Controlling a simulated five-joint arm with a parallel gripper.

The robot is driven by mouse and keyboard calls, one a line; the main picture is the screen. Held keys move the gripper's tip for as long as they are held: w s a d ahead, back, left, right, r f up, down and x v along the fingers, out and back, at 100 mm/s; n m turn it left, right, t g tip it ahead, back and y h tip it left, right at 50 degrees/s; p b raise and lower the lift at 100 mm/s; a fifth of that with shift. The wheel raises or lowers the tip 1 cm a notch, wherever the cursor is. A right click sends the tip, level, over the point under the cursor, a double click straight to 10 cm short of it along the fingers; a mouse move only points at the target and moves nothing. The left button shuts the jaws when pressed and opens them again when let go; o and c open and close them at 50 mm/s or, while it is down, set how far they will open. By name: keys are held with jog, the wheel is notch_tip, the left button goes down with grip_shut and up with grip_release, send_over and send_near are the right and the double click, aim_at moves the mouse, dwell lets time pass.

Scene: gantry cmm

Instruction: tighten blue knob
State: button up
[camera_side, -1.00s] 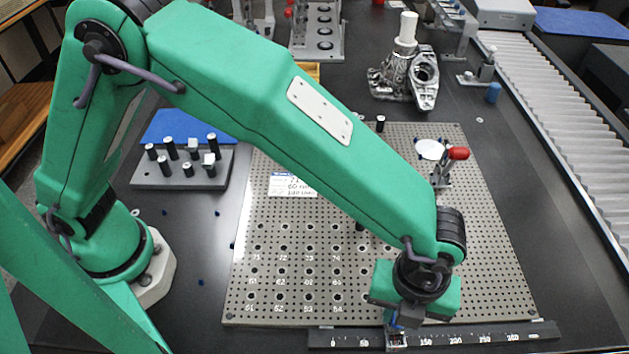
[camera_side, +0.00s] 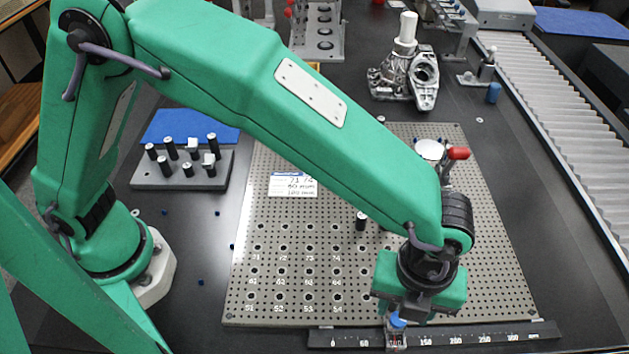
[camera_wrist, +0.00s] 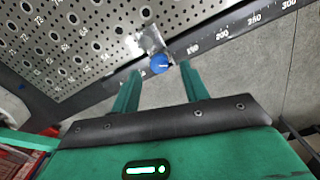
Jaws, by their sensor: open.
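The blue knob (camera_side: 398,321) sits on a small metal slider (camera_side: 396,338) on the dark graduated rail (camera_side: 470,337) at the plate's near edge. In the wrist view the knob (camera_wrist: 159,64) shows with a light pointer mark, near the gap between my fingertips. My gripper (camera_wrist: 160,72) is open, one green finger on each side of the knob in that picture; no contact shows. In the side view my gripper (camera_side: 404,309) is just above and behind the knob, and its fingers are mostly hidden.
The perforated plate (camera_side: 490,270) lies behind the rail. A red-tipped clamp (camera_side: 457,153) stands on it, with a dark pin (camera_side: 361,221) near my arm. A grey block with several pins (camera_side: 180,182) is at left. Dark table shows in front of the rail.

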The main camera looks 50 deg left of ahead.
jog(key=shift+r, duration=2.8)
jog(key=w+a+r+n+t, duration=0.1)
jog(key=w+a+r+n, duration=0.2)
jog(key=a, duration=0.4)
jog(key=w+a+r+n+h, duration=0.1)
jog(key=a+r+n, duration=0.3)
jog(key=a+n, duration=0.25)
jog(key=w+a+r+n+t, duration=0.1)
jog(key=a+r+n, duration=0.25)
jog(key=a, duration=0.35)
jog(key=s+a+n+t, duration=0.1)
jog(key=s+a+n, duration=0.2)
jog(key=a+n, duration=0.2)
jog(key=s+a+n+t, duration=0.1)
jog(key=s+a+n, duration=0.2)
jog(key=a+n, duration=0.3)
jog(key=s+a+n+t+y, duration=0.1)
jog(key=s+a+n, duration=0.2)
jog(key=a+n, duration=0.3)
jog(key=a, duration=0.3)
jog(key=shift+s+a+r+t, duration=0.2)
jog(key=shift+a+t, duration=0.05)
jog(key=shift+t, duration=0.05)
